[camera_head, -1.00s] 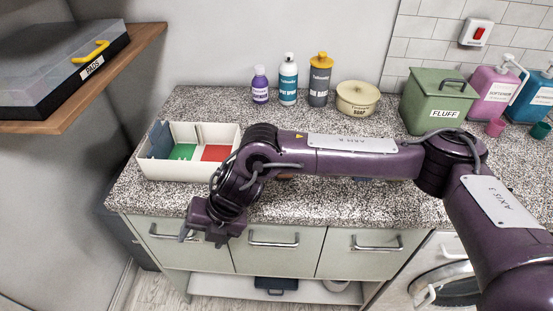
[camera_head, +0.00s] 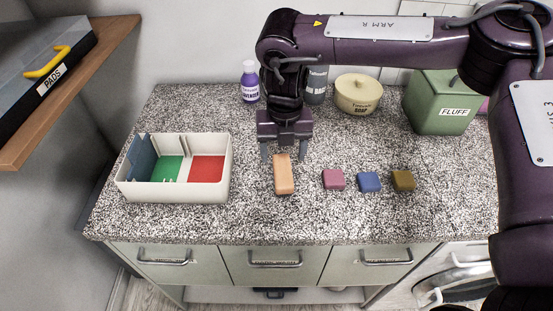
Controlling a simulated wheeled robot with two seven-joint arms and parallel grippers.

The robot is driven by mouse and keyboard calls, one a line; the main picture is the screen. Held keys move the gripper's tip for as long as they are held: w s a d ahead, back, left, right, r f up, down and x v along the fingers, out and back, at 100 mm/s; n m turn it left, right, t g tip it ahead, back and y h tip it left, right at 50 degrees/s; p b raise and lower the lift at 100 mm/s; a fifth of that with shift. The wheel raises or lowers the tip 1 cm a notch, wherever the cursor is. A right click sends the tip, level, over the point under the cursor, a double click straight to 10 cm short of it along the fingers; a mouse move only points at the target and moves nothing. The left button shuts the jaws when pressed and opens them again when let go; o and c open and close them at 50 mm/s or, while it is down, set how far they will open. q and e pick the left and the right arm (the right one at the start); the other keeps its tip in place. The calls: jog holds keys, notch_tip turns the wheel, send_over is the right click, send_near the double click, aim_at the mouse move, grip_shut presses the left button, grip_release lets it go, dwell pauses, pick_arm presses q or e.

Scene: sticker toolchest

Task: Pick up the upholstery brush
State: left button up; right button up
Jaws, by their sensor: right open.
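A tan, elongated block (camera_head: 283,178), the likeliest upholstery brush, lies lengthwise on the speckled counter. My right gripper (camera_head: 284,153) points down over its far end, with its two fingers parted to either side. I cannot tell how high the fingertips are above the counter. Nothing shows held between them. My left gripper is not in view.
A white divided bin (camera_head: 174,191) with green and red floors stands at left. Pink (camera_head: 333,180), blue (camera_head: 369,182) and olive (camera_head: 403,181) blocks lie at right. Behind are a purple bottle (camera_head: 250,88), soap pot (camera_head: 357,94) and green FLUFF box (camera_head: 440,109). The front counter is clear.

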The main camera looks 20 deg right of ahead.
aim_at(283, 169)
jog(key=shift+w+d+f, duration=0.15)
jog(key=shift+w, duration=0.05)
jog(key=shift+s+f, duration=0.1)
jog(key=shift+f, duration=0.2)
jog(key=shift+s+f+p, duration=0.2)
jog(key=shift+f+p, duration=0.25)
jog(key=shift+f, duration=0.2)
jog(key=shift+s+f+p, duration=0.15)
jog(key=shift+f+p, duration=0.3)
jog(key=shift+f, duration=0.15)
jog(key=f, duration=0.2)
jog(key=shift+w+f+p, duration=0.25)
jog(key=shift+f+p, duration=0.1)
jog(key=shift+f, duration=0.55)
jog(key=c, duration=0.4)
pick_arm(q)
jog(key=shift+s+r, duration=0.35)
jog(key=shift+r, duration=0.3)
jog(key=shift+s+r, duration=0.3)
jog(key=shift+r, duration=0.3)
pick_arm(e)
jog(key=c, duration=0.7)
